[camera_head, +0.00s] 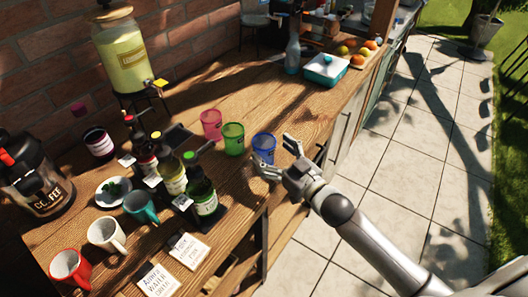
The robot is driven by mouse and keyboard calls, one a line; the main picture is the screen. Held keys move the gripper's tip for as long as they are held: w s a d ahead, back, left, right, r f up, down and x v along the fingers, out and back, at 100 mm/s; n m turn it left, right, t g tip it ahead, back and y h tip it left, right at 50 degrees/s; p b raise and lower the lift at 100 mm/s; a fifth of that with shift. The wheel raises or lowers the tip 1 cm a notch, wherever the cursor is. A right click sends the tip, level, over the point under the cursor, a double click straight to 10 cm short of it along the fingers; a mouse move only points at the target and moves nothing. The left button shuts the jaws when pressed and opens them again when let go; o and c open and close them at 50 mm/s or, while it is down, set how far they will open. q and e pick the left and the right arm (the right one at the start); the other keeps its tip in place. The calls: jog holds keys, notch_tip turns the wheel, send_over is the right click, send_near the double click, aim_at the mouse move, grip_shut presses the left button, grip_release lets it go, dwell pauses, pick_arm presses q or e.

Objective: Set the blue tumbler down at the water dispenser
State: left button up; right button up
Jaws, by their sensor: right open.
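The blue tumbler (264,145) stands upright near the front edge of the wooden table, at the right end of a row with a green tumbler (233,138) and a pink tumbler (210,124). My right gripper (275,153) is open just in front and to the right of the blue tumbler, its fingers spread toward it; I cannot tell whether they touch. A glass drink dispenser (121,55) with pale yellow liquid and a yellow tap stands on a black stand at the back left. Its label is too small to read. My left gripper is not in view.
Several bottles (174,176) stand left of the tumblers. Mugs (106,235), a plate of herbs (112,191), signs (164,279) and a coffee container (36,176) fill the left side. A teal box (326,69) and fruit stand further back. Bare wood lies behind the tumblers.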

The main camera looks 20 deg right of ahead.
aim_at(258, 137)
jog(key=p+x, duration=0.1)
jog(key=x, duration=0.2)
jog(key=shift+w+r, duration=0.1)
jog(key=shift+w, duration=0.1)
jog(key=shift+w+a, duration=0.25)
jog(key=shift+w, duration=0.15)
jog(key=c, duration=1.2)
